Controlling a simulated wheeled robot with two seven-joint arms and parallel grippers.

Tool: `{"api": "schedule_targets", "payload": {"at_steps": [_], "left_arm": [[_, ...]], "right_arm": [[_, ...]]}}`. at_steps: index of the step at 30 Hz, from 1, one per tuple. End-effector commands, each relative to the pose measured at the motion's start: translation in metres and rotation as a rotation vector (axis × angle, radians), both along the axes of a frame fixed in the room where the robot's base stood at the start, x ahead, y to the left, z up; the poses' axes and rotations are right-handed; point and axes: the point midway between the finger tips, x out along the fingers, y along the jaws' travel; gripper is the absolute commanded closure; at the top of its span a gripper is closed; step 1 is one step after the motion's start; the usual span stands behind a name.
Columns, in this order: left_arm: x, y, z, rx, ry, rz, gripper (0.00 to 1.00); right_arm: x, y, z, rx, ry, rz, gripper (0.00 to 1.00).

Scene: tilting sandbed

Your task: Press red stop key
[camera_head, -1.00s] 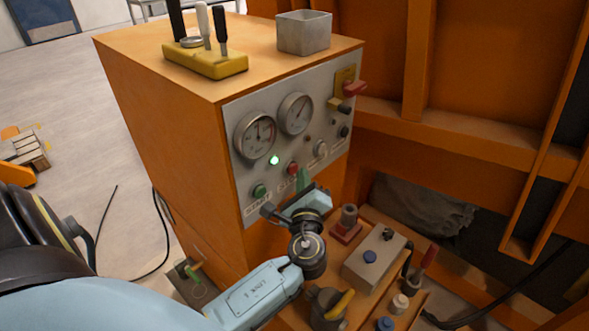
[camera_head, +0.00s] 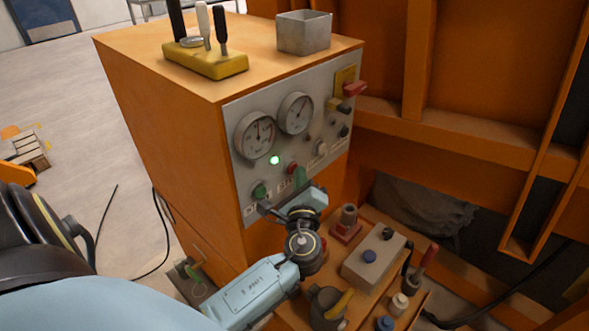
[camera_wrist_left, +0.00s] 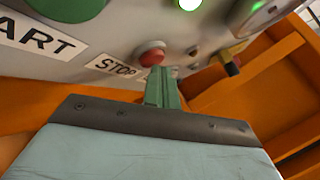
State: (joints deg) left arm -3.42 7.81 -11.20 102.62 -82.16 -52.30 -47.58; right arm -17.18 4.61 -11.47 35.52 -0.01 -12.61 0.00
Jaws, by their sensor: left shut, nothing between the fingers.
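The red stop key (camera_head: 293,167) is a round red button on the grey control panel (camera_head: 318,126), right of the green start button (camera_head: 259,190). In the left wrist view the red key (camera_wrist_left: 152,54) sits above and right of the STOP label (camera_wrist_left: 114,66). My left gripper (camera_head: 299,176) has green fingers that are shut and empty. In the left wrist view its fingertips (camera_wrist_left: 162,72) are just below the red key and overlap its lower edge. I cannot tell whether they touch it. My right gripper is not in view.
Two gauges (camera_head: 254,135) and a lit green lamp (camera_head: 274,160) are above the buttons. A red-handled switch (camera_head: 354,89) is at the panel's upper right. Orange beams (camera_head: 419,60) stand at the right.

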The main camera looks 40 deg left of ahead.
Motion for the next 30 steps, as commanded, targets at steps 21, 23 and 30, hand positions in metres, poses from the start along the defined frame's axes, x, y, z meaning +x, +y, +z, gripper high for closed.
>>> {"api": "schedule_targets", "payload": {"at_steps": [21, 23, 30], "left_arm": [[0.000, 0.002, 0.000, 0.000, -0.001, 0.002, 1.00], [0.000, 0.000, 0.000, 0.000, -0.001, 0.002, 1.00], [-0.001, -0.013, 0.000, -0.001, -0.001, 0.000, 1.00]], "right_arm": [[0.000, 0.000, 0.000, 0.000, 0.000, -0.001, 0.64], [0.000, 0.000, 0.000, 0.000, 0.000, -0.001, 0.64], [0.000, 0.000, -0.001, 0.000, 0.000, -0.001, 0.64]]}}
